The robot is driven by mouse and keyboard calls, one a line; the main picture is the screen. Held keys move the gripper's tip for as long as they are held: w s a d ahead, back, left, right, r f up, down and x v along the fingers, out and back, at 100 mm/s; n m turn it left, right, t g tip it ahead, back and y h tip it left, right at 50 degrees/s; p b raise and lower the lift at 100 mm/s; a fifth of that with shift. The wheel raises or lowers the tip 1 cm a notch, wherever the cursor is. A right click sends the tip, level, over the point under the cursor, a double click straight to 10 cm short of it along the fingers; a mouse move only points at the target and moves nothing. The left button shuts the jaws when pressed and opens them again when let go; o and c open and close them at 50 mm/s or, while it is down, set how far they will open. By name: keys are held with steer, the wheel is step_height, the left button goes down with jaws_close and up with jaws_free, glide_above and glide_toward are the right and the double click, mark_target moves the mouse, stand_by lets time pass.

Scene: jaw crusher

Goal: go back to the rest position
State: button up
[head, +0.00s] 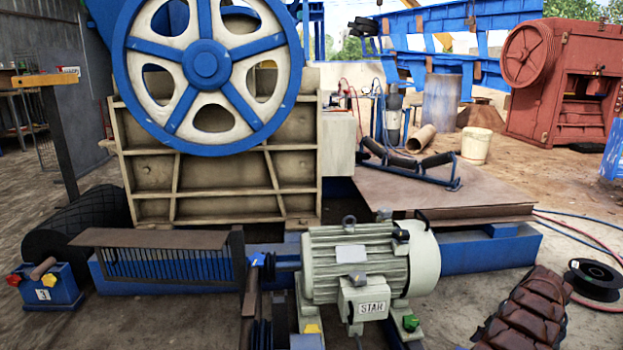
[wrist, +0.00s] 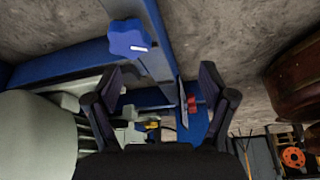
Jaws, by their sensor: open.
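My gripper (wrist: 164,72) shows in the wrist view, with its two dark fingers spread apart and nothing between them. A blue star-shaped knob (wrist: 130,38) with a small white mark lies beyond the left fingertip, apart from it. A small red part (wrist: 192,105) on a blue piece shows behind the right finger. My gripper and arm do not show in the head view.
The head view shows the jaw crusher's blue-and-white flywheel (head: 206,64), a grey-green motor (head: 370,262), a blue box (head: 46,288) with red and yellow knobs, and a brown segmented object (head: 527,311). Cables cross the floor at right. A pale rounded body (wrist: 38,135) fills the wrist view's left side.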

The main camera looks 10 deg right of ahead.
steer(key=w+a+r+m+y+p, duration=0.1)
steer(key=w+a+r+p, duration=0.2)
steer(key=a+r+p, duration=0.65)
steer(key=w+a+r+m+p, duration=0.15)
steer(key=a+r, duration=0.55)
steer(key=r, duration=0.8)
steer(key=s+a+r+m+g+p, duration=0.1)
steer(key=s+a+r+p, duration=0.2)
steer(key=a+r+p, duration=0.55)
steer(key=s+a+r+m+g+p, duration=0.1)
steer(key=s+a+r+p, duration=0.25)
steer(key=a+r, duration=0.85)
steer(key=s+a+r+m+g+h+p, duration=0.1)
steer(key=s+a+r+m+p, duration=0.15)
steer(key=s+r+p, duration=0.6)
steer(key=s+a+r+m+h+p, duration=0.1)
steer(key=s+a+r+p, duration=0.4)
steer(key=r, duration=0.7)
steer(key=s+d+r+m+h+p, duration=0.1)
steer(key=s+r+m+p, duration=0.2)
steer(key=s, duration=0.8)
steer(key=s+d+r+m+h+p, duration=0.1)
steer(key=s+r+m+h+p, duration=0.1)
steer(key=s+r+p, duration=0.6)
steer(key=s+m+p, duration=0.1)
steer(key=s+p, duration=0.1)
steer(key=shift+s+d+r+m, duration=0.2)
steer(key=shift+s+d+m, duration=0.1)
steer(key=shift+s, duration=0.1)
steer(key=shift+c, duration=0.2)
